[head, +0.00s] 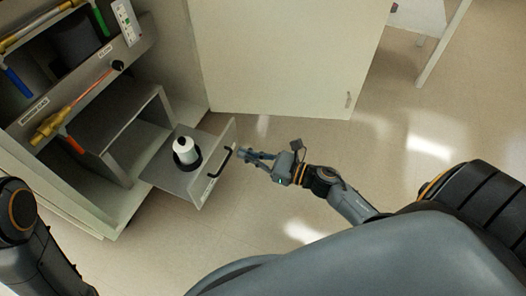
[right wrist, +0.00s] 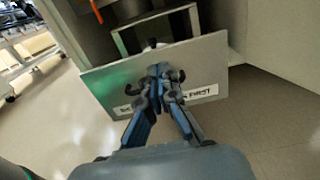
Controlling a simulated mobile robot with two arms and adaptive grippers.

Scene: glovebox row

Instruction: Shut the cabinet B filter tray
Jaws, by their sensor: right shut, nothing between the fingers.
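The filter tray (head: 172,176) is pulled out of the lower part of the cabinet (head: 88,128). A white bottle with a black base (head: 185,150) stands upright on it. The tray front (head: 221,165) carries a black handle (head: 224,163) and a label. My right gripper (head: 240,152) is shut and empty, its fingertips at the tray front close to the handle. In the right wrist view the fingertips (right wrist: 158,72) are in front of the tray front panel (right wrist: 205,65) and partly cover its label; I cannot tell whether they touch. My left gripper is out of view.
A large pale cabinet door (head: 280,55) stands open beyond the tray. The floor (head: 400,150) to the right of the tray is clear.

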